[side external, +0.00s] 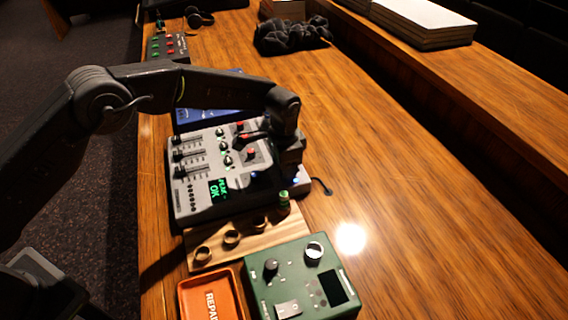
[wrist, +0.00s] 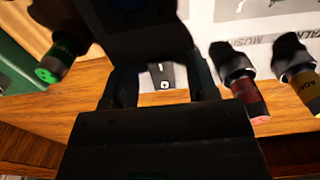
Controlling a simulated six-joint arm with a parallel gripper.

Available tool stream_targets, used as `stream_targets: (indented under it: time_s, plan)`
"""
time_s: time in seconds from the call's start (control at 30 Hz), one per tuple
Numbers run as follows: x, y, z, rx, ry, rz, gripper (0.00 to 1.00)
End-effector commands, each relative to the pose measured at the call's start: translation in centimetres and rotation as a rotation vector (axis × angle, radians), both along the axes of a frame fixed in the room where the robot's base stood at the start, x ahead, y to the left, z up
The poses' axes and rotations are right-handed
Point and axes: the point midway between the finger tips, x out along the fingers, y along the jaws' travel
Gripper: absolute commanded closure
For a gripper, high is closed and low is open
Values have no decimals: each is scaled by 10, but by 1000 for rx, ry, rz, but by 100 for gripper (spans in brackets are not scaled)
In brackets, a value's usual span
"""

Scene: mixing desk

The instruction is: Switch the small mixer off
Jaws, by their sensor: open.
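In the wrist view the open, empty fingers (wrist: 163,88) stand on either side of a dark rocker switch (wrist: 163,76) marked with a line and a circle. The switch sits on the mixer's pale panel (wrist: 200,15). Whether a finger touches it I cannot tell. The switch is hidden in the side view.
A green plug (wrist: 60,60) is left of my fingers; red (wrist: 244,90) and yellow (wrist: 299,78) plugs are close on the right. A wooden rack (side external: 215,250), green device (side external: 300,278) and orange tray (side external: 210,297) are in front. The desk to the right is mostly clear.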

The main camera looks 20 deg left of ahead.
Motion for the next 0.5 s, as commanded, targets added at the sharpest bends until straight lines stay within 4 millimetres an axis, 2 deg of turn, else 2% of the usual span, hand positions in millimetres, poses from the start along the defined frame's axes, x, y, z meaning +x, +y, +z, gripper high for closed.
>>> stream_targets:
  time_s: [0.1,0.5]
  plan:
    - [0,0,0,0,0,0,49]
    - [0,0,0,0,0,0,87]
